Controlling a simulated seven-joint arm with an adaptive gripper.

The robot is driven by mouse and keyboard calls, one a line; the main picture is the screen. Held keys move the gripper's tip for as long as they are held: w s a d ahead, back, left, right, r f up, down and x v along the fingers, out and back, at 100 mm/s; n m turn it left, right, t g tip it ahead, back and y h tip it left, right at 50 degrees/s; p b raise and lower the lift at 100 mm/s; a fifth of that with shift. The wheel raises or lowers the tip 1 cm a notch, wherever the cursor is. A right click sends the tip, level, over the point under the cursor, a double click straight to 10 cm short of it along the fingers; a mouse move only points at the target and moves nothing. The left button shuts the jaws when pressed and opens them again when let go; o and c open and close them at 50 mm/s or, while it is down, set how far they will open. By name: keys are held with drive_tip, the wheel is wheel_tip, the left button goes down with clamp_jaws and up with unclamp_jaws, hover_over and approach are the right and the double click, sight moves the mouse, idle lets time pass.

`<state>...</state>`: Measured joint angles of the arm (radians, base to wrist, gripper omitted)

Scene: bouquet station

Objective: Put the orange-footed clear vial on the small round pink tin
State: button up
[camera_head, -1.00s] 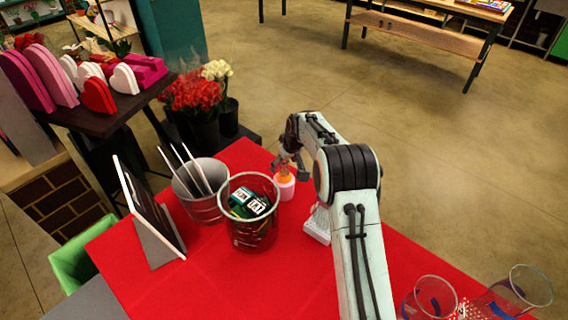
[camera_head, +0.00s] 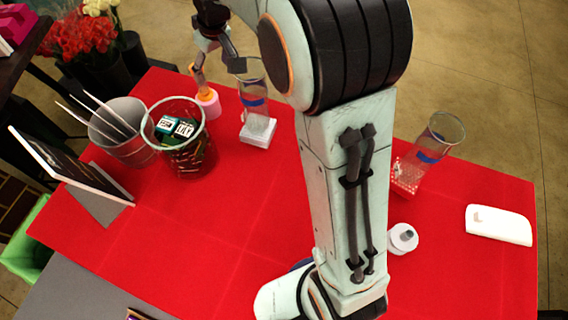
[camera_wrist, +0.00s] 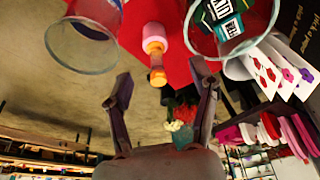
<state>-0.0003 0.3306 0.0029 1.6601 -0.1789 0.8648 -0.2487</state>
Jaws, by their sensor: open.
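The small round pink tin (camera_head: 208,103) stands on the red table, right of the clear bin. An orange-ended vial (camera_head: 198,77) rises from its top and looks upright, resting on the tin; its clear part is hard to make out. My gripper (camera_head: 217,62) is just above and beside the vial, partly hidden by my arm. In the wrist view the tin (camera_wrist: 153,46) and the vial (camera_wrist: 157,76) appear upside down, the vial end lying between the directions of the two spread fingers (camera_wrist: 163,88). My gripper is open, and nothing is visibly held.
A clear bin (camera_head: 180,155) with dark packets and a grey bucket (camera_head: 117,148) stand left of the tin. A glass vase (camera_head: 252,92) stands right of it by a white block (camera_head: 258,131). Another vase (camera_head: 437,137) is at right.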

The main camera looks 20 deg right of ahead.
drive_tip(key=s+d+f+m+g, duration=0.1)
drive_tip(key=s+m+g, duration=0.2)
drive_tip(key=s, duration=2.7)
drive_tip(key=shift+s+d+f+h, duration=0.2)
drive_tip(key=shift+s+d+h, duration=0.1)
drive_tip(key=shift+s+d, duration=0.1)
drive_tip(key=shift+o, duration=0.3)
